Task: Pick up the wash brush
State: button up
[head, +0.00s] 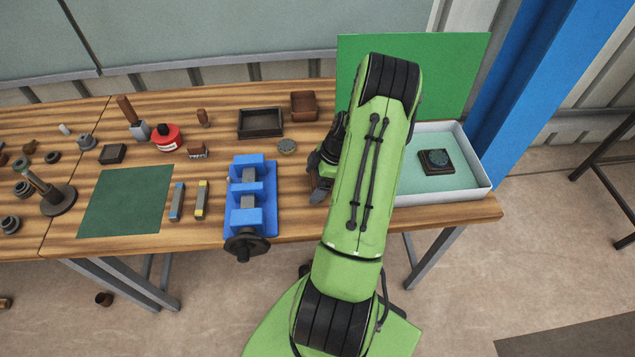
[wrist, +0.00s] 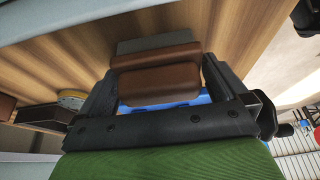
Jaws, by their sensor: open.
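The wash brush (wrist: 158,83) shows in the wrist view as a rounded brown body with a grey part behind it in the picture. It lies between the two black fingers of my gripper (wrist: 161,73), which are open around it with a visible gap at the left finger. I cannot tell whether the right finger touches it. In the head view my gripper (head: 319,184) is low over the wooden table, right of the blue vise. My green arm hides most of that spot, and I cannot make out the brush there.
The blue vise (head: 248,188) with its dark handwheel (head: 246,244) stands close left of my gripper. A white-rimmed tray (head: 446,195) is at the right.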

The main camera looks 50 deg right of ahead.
jog(key=c, duration=0.8)
notch_tip(320, 180, up, 10)
jog(key=shift+r+p, duration=0.1)
jog(key=shift+p, duration=0.3)
jog(key=o, duration=0.4)
jog(key=shift+c, duration=1.2)
